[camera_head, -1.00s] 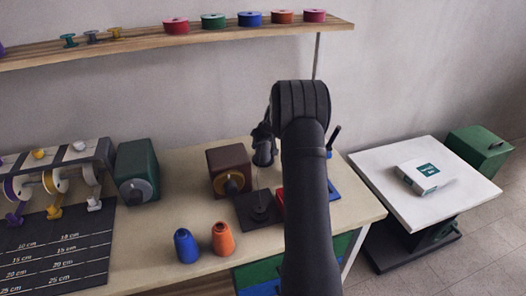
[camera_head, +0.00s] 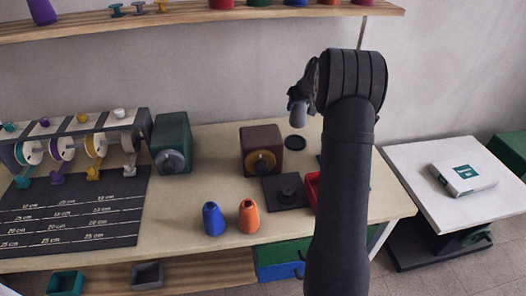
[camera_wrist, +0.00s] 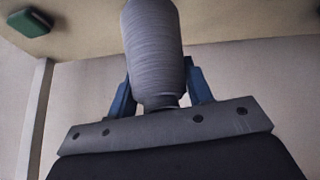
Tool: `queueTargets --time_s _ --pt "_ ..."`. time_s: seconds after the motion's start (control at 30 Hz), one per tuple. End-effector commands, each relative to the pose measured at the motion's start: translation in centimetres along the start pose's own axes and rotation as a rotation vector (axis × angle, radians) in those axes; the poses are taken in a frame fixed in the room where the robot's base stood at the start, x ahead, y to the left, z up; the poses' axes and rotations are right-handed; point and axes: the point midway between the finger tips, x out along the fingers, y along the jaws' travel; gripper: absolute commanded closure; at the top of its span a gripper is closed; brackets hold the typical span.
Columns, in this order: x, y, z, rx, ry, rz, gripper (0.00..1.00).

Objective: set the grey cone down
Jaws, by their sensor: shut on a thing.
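The grey cone (camera_wrist: 153,50) is a wound thread cone standing between the blue fingers of my gripper (camera_wrist: 158,95) in the wrist view. The fingers are shut on its lower part. In the head view my gripper (camera_head: 300,100) is above the back of the table, near the wall, with the cone (camera_head: 296,107) small and dark at its end. The cone is apart from both. My arm hides part of the table's right side.
A blue cone (camera_head: 213,220) and an orange cone (camera_head: 249,218) stand at the table's front. A maroon box (camera_head: 262,138), a green box (camera_head: 172,133) and a spool rack (camera_head: 75,140) stand further back. A red tray (camera_head: 312,188) is partly behind my arm. A shelf (camera_head: 200,20) runs above.

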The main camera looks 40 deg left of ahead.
Motion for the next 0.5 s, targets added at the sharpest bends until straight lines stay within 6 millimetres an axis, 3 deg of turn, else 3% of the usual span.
queueTargets --time_s 0.17,0.5 --pt "-2.5 -0.6 -0.3 -0.030 0.003 -0.017 0.78" --pt "-10.8 -3.8 0.3 -0.173 0.003 -0.098 0.78"
